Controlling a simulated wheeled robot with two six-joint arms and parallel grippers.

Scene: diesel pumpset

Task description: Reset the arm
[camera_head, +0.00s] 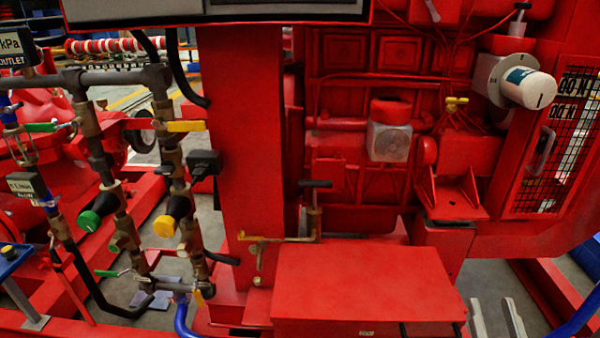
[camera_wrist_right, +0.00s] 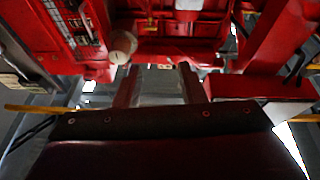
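My right gripper (camera_head: 496,316) shows at the lower right of the head view as two grey fingers pointing up, spread apart with nothing between them. In the right wrist view its two fingers (camera_wrist_right: 160,84) also stand apart and empty. The gripper is in front of and below the red pumpset engine (camera_head: 355,175), apart from it as far as I can tell. My left gripper does not show in either view.
A red box (camera_head: 360,285) stands low in front of the engine. A white filter (camera_head: 527,87) sticks out at upper right, near a mesh guard (camera_head: 560,145). Pipes with a yellow-handled valve (camera_head: 186,126) and a green knob (camera_head: 97,212) fill the left. Grey floor shows lower right.

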